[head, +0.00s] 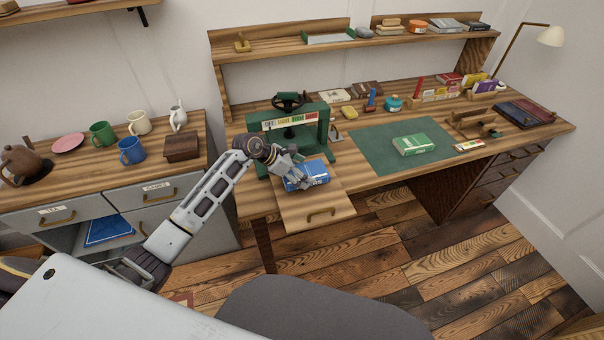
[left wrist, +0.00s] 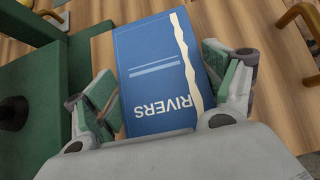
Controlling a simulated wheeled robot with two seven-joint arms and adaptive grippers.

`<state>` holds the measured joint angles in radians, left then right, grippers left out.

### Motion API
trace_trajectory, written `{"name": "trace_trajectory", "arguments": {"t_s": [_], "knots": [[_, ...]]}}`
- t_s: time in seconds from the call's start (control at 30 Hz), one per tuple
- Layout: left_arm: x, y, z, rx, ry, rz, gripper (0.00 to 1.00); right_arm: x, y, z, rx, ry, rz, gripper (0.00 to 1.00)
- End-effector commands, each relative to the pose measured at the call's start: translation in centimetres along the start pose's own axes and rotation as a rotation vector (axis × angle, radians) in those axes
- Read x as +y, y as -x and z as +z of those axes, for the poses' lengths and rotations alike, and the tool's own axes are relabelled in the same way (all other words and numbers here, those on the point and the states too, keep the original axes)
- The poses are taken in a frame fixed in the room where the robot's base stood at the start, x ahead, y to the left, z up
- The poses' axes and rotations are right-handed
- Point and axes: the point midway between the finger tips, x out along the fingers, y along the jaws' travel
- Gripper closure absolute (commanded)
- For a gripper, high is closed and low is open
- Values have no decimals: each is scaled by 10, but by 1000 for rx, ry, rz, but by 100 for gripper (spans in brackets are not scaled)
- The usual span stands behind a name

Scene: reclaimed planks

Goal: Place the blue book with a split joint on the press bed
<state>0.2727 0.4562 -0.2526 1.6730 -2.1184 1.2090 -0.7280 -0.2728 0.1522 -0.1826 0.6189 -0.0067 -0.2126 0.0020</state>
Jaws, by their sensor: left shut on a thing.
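The blue book (head: 312,172) has white lettering and is in front of the green press (head: 325,130), over a pale pull-out board. In the left wrist view the book (left wrist: 158,60) reads RIVERS, and a ragged cream strip runs along one long edge. My left gripper (head: 303,177) is shut on it; in the left wrist view its fingers (left wrist: 162,78) grip both sides. Whether the book touches the board is unclear. The press has a dark handwheel on top and a label strip across its front; its bed is mostly hidden by my arm and the book. My right gripper is out of view.
The pull-out board (head: 322,214) extends from the bench front. A green book (head: 412,144) lies on a green mat (head: 372,155) to the right. Mugs and a brown box (head: 182,147) stand on the left cabinet. A lamp (head: 549,36) stands at the back right.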

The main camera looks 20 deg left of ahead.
Motion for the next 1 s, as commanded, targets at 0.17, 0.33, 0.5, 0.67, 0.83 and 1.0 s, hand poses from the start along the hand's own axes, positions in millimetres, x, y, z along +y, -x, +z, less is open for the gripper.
{"name": "trace_trajectory", "arguments": {"t_s": [0.17,0.33,0.5,0.67,0.83,1.0], "knots": [[0,-6,-6,-2,-1,2,46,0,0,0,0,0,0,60],[0,-6,-6,-1,-2,2,46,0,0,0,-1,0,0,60],[0,-7,-7,-1,-2,2,46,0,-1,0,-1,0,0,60],[0,-8,-8,-1,-1,2,46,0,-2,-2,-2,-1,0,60],[0,-8,-8,0,-1,1,0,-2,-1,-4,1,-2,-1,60],[0,-8,-8,0,-1,1,0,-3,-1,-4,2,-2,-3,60]]}}
